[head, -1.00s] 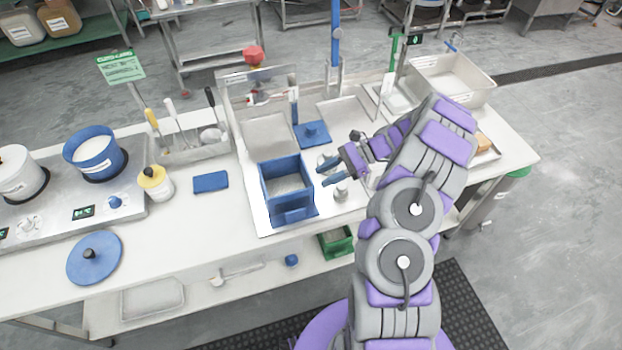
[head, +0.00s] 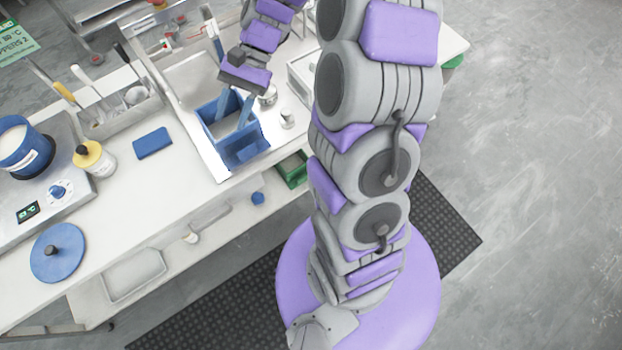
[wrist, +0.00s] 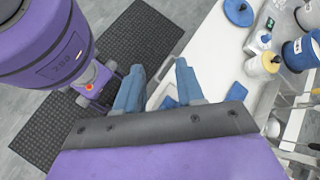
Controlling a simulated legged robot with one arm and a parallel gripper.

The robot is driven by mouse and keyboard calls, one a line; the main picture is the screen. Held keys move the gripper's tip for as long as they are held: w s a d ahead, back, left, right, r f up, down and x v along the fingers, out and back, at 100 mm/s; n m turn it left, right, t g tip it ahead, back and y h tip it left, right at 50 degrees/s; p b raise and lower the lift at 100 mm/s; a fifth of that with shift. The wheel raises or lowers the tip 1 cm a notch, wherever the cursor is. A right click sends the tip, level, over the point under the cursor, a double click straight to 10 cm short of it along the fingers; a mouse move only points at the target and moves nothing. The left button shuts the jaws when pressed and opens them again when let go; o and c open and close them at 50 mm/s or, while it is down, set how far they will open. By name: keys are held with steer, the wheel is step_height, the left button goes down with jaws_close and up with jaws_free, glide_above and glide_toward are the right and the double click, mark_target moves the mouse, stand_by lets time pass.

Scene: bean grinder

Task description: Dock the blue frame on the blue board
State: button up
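A blue open-topped box-like frame (head: 246,151) stands on the steel tray at the counter's front edge in the head view. A flat blue board (head: 152,143) lies on the white counter to its left; it also shows in the wrist view (wrist: 237,92). My gripper (head: 229,122) points down over the blue frame, its two blue fingers apart, their tips at or inside the opening. I cannot tell whether they touch its walls. In the wrist view the fingers (wrist: 159,66) are spread, with a bit of blue low between them, partly hidden by the gripper body.
A yellow-lidded jar (head: 93,158), a blue pot (head: 22,148) and a round blue lid (head: 57,252) are to the left. A utensil bin (head: 122,108) stands behind the board. A small silver cylinder (head: 287,118) stands right of the frame.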

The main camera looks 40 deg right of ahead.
steer(key=s+a+r+n+h, duration=0.2)
steer(key=s+r+n+h, duration=0.2)
steer(key=s, duration=0.8)
steer(key=s+d+n+t+h, duration=0.2)
steer(key=s+d+n+h, duration=0.2)
steer(key=s, duration=0.8)
steer(key=shift+s+d+h, duration=0.15)
steer(key=shift+d+h, duration=0.35)
